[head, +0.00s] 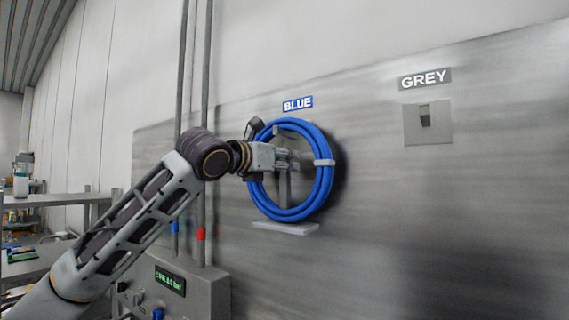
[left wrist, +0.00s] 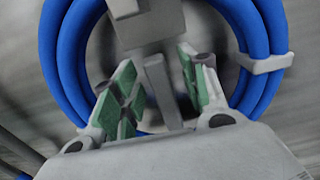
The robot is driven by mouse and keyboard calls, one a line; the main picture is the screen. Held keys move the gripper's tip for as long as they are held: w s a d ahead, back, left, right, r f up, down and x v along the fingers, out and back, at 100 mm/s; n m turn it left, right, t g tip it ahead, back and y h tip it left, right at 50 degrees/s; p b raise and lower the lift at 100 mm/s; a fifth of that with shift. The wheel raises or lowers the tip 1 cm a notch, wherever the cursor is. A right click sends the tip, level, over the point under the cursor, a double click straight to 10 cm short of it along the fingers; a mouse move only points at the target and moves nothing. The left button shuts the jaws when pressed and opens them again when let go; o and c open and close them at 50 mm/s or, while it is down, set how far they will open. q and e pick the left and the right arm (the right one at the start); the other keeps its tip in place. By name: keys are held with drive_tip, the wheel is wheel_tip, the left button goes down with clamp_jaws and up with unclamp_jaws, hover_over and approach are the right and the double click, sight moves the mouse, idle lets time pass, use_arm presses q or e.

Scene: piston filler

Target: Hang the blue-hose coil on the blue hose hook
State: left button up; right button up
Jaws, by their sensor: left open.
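The blue-hose coil (head: 326,184), a round bundle with pale ties, is upright against the steel wall panel, below the BLUE label (head: 297,104). It also fills much of the left wrist view (left wrist: 65,55). A grey bracket with a block (left wrist: 148,22) and a vertical bar (left wrist: 160,90) shows inside the ring, seemingly the blue hose hook; the contact between coil and hook is hidden. My left gripper (head: 291,161) is open in front of the ring's middle. Its green-padded fingers lie either side of the bar in the left wrist view. My right gripper is not in view.
A small pale ledge (head: 285,228) sticks out under the coil. The GREY label (head: 425,79) and its hook plate (head: 441,124) are to the right. Two vertical pipes (head: 204,90) and a control box (head: 181,290) stand at left. The panel at lower right is clear.

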use_arm(q)
drive_tip(key=v, duration=1)
drive_tip(key=shift+s+a, duration=0.2)
drive_tip(key=shift+s, duration=0.05)
idle(0.6)
